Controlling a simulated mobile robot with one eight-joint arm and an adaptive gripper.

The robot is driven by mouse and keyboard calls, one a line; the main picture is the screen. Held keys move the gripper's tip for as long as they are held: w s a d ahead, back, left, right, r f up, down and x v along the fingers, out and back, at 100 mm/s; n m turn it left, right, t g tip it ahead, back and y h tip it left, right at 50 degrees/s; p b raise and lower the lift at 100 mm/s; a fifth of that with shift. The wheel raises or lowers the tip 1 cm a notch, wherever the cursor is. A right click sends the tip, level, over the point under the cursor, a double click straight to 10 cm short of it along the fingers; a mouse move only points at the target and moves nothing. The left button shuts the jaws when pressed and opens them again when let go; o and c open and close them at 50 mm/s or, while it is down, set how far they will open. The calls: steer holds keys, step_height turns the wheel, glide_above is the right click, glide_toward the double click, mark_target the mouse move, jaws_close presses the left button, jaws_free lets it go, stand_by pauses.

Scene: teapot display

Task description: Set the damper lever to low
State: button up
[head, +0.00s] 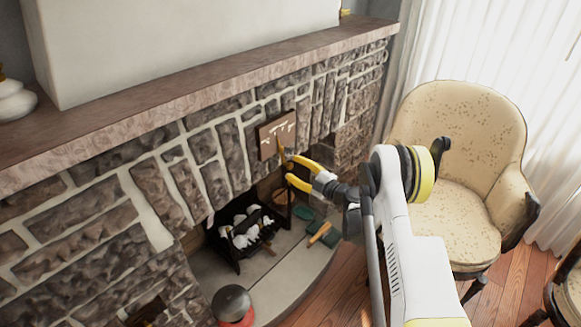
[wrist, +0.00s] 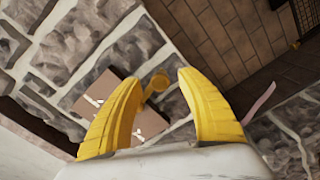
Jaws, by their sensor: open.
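The damper plate (head: 270,137) is a small brown panel with white markings, fixed to the stone fireplace front above the firebox. The damper lever (head: 281,150) is a thin brass-coloured piece hanging from the plate's lower part. In the wrist view the plate (wrist: 104,88) is partly hidden behind the left finger, and the lever's round end (wrist: 160,82) shows between the two fingertips. My gripper (head: 290,168) has yellow fingers, is open, and is close to the lever's lower end. It also shows in the wrist view (wrist: 160,79). I cannot tell whether a finger touches the lever.
Rough stone wall (head: 212,175) surrounds the plate, with a mantel shelf (head: 190,93) above. Below is the firebox with a black grate (head: 245,238) holding pale lumps. A cream armchair (head: 458,130) stands to the right, behind my arm. Small items lie on the hearth.

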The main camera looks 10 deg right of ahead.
steer(key=v, duration=1)
steer(key=s+a+r+m+g+h, duration=0.25)
steer(key=s+a+r+m, duration=0.2)
steer(key=r, duration=0.45)
steer(key=s+a+r+m+g+h, duration=0.1)
steer(key=s+a+r+m+g, duration=0.3)
steer(key=r, duration=0.4)
steer(key=s+d+r+m+h, duration=0.1)
steer(key=s+m+h, duration=0.2)
steer(key=s, duration=1.1)
steer(key=s+d+r+m+h, duration=0.1)
steer(key=s+m+h, duration=0.3)
steer(key=s, duration=1)
steer(key=r+m+g, duration=0.1)
steer(key=m, duration=0.2)
steer(key=shift+s+d+m, duration=0.15)
steer(key=shift+s+m, duration=0.05)
steer(key=shift+m, duration=0.15)
